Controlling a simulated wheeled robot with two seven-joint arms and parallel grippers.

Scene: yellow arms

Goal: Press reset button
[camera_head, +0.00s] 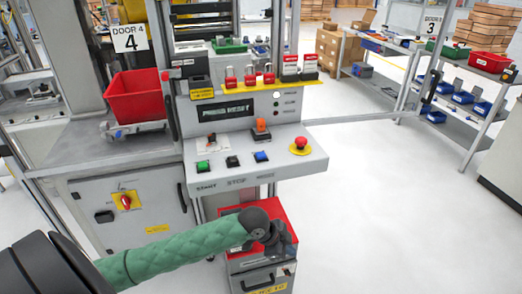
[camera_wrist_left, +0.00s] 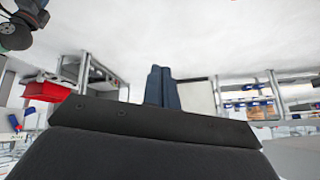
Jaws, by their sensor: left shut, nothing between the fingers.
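The control panel (camera_head: 255,165) stands in the middle of the head view. Its sloped face carries a green button (camera_head: 203,166), a black button (camera_head: 232,161) and a blue button (camera_head: 261,156) in a row. The label under the blue button is too blurred to read for sure. The display (camera_head: 237,110) above seems to read "PRESS RESET". My left gripper (camera_head: 283,244) is below and in front of the panel, over the red-topped box, apart from the buttons. In the left wrist view its two fingers (camera_wrist_left: 162,88) are together and empty. My right gripper is not in view.
A red emergency knob (camera_head: 300,144) is at the panel's right and an orange switch (camera_head: 261,127) sits above the blue button. A red-topped box (camera_head: 281,211) stands below the panel. A red bin (camera_head: 135,95) is at left. Open floor (camera_head: 400,200) lies to the right.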

